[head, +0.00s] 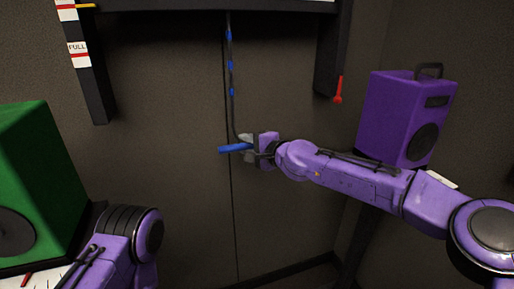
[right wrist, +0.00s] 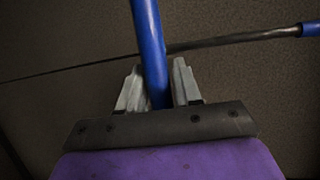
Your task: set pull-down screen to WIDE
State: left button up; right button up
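A dark horizontal bar (head: 180,6) of the pull-down screen crosses the top of the head view, between two dark posts. The left post (head: 98,98) carries a label reading FULL (head: 77,47) and a higher label (head: 67,12) whose words I cannot read. A yellow pointer (head: 86,6) is beside the higher label. A dark cord with blue bands (head: 230,65) hangs from the bar to a blue handle (head: 232,149). My right gripper (head: 247,147) is at the handle; in the right wrist view its grey fingers close around the blue handle (right wrist: 150,45). My left gripper is out of view.
A purple speaker (head: 395,110) stands at the right, behind my right arm. A green speaker (head: 40,180) stands at the left, near my left arm. A red tag (head: 338,92) hangs by the right post. The wall below the handle is clear.

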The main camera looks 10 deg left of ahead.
jog(key=b+v, duration=0.1)
jog(key=v, duration=0.9)
jog(key=shift+b, duration=0.35)
jog(key=shift+w+d, duration=0.1)
jog(key=shift+w, duration=0.05)
